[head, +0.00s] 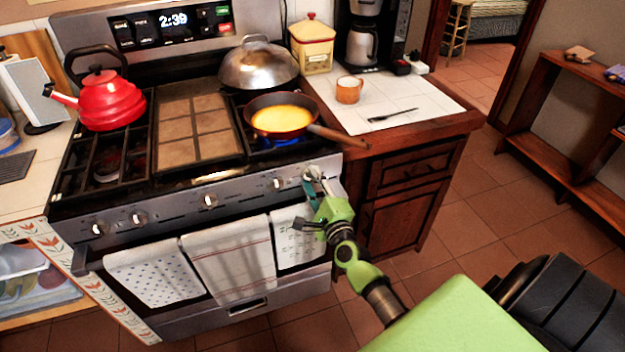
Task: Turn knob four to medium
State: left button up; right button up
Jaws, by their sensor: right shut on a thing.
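The stove's front panel (170,208) carries a row of several knobs. The rightmost knob (312,173) is at the right end, partly hidden by my right gripper (313,182). My right gripper is shut on that rightmost knob, its arm reaching up from the lower right. The fourth knob from the left (276,184) is free, just left of the gripper. A blue flame (285,143) shows under the frying pan (283,115), which holds something yellow. The knobs' markings are too small to read. My left gripper is not in view.
A red kettle (110,103) stands on the left burners and a domed metal lid (258,65) at the back right. The pan's handle (340,137) sticks out above the gripper. Towels (228,262) hang on the oven handle. A mug (349,92) stands on the right counter.

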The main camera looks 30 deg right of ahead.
jog(key=n, duration=0.2)
jog(key=n+p, duration=0.1)
jog(key=n, duration=0.1)
jog(key=shift+r+n, duration=0.2)
jog(key=shift+n, duration=0.1)
jog(key=shift+n+p, duration=0.6)
jog(key=shift+n, duration=0.8)
jog(key=o, duration=1.1)
jog(key=shift+w, duration=0.1)
jog(key=shift+f, duration=0.15)
